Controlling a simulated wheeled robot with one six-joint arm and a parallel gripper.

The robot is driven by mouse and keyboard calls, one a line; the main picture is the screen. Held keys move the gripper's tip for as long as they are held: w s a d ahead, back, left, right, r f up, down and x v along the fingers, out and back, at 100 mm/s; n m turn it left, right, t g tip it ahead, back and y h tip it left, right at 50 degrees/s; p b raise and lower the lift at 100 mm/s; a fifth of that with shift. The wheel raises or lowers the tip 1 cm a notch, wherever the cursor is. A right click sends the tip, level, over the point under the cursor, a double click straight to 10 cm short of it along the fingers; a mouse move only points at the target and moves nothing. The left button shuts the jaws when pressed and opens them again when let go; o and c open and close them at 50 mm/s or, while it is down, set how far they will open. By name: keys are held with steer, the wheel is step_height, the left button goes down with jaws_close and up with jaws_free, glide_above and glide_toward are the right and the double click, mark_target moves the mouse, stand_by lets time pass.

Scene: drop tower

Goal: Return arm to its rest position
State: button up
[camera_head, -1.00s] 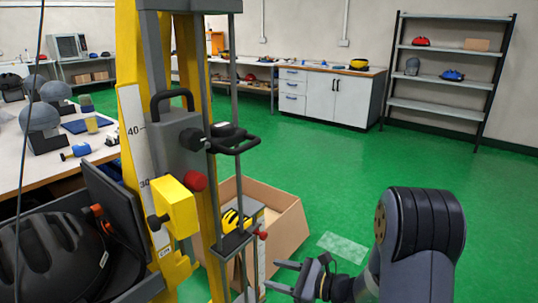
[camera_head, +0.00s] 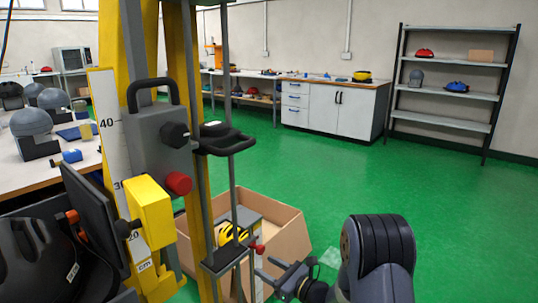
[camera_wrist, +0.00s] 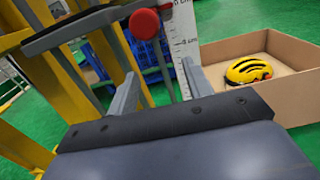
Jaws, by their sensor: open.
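My gripper (camera_head: 279,276) is at the lower middle of the head view, just right of the drop tower's lower bracket. Its two fingers are apart with nothing between them. In the wrist view my gripper (camera_wrist: 158,85) shows both fingers spread, with the tower's scale and a red knob (camera_wrist: 144,22) beyond them. My dark arm is folded at the lower right of the head view. The yellow drop tower (camera_head: 112,110) stands at the left centre, with a grey carriage block (camera_head: 165,150) and a black handle on it.
A cardboard box (camera_head: 285,240) holding a yellow helmet (camera_head: 230,233) stands behind the tower's base, close to my gripper. A black helmet (camera_head: 30,255) is at the lower left. A bench (camera_head: 70,170) is on the left. A shelf rack (camera_head: 445,97) stands far right. Green floor is open on the right.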

steer(key=w+a+r, duration=0.1)
steer(key=w+a+r+p, duration=0.1)
steer(key=r, duration=0.1)
steer(key=shift+a, duration=0.3)
steer(key=p+v, duration=0.1)
steer(key=v, duration=1)
steer(key=shift+p, duration=0.3)
steer(key=shift+f, duration=0.1)
